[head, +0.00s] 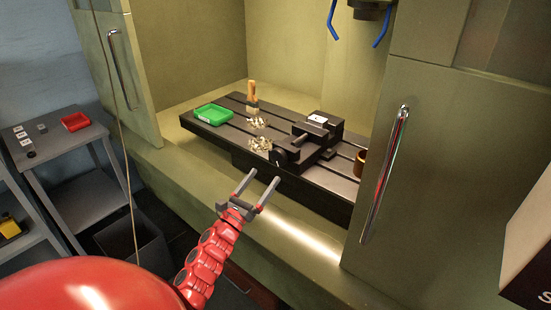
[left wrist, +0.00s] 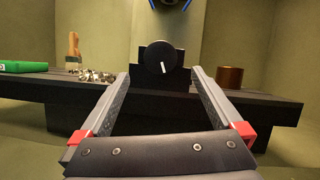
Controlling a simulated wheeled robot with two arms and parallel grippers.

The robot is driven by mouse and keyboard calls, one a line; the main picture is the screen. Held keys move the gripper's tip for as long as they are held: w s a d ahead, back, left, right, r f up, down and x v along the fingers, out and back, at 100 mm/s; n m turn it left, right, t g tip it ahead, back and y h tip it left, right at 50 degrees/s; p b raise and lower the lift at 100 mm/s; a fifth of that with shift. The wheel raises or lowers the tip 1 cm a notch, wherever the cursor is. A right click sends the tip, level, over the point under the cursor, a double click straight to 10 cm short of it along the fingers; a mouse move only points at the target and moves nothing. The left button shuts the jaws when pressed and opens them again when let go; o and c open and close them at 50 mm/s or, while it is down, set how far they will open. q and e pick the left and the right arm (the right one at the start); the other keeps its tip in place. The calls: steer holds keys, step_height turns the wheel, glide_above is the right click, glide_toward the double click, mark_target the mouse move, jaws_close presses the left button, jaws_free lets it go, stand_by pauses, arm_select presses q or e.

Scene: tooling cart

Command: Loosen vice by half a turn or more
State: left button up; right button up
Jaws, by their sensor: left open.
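The black vice (head: 312,142) sits on the slotted machine table, with a pale block (head: 317,119) on top of it. Its round black knob (head: 279,157) faces me at the vice's near end. In the left wrist view the knob (left wrist: 160,60) carries a white mark that points nearly straight down. My left gripper (head: 262,188) is open and empty, in front of and below the knob and apart from it. In the left wrist view its two fingers (left wrist: 161,88) point at the vice with the knob between and beyond them. My right gripper is not in view.
On the machine table (head: 340,186) are a green tray (head: 213,114), a brush (head: 252,95), metal chips (head: 259,144) and a brass-coloured cylinder (head: 360,163). Cabinet doors with handles (head: 385,175) flank the opening. Blue hoses (head: 381,28) hang above. A side cart (head: 62,145) stands left.

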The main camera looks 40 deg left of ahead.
mark_target(277, 160)
arm_select(q)
steer(key=p+x, duration=0.1)
steer(key=x, duration=0.6)
steer(key=shift+w+d+r, duration=0.1)
steer(key=shift+w+r, duration=0.15)
steer(key=shift+w, duration=0.1)
steer(key=shift+f, duration=0.1)
steer(key=c, duration=1.4)
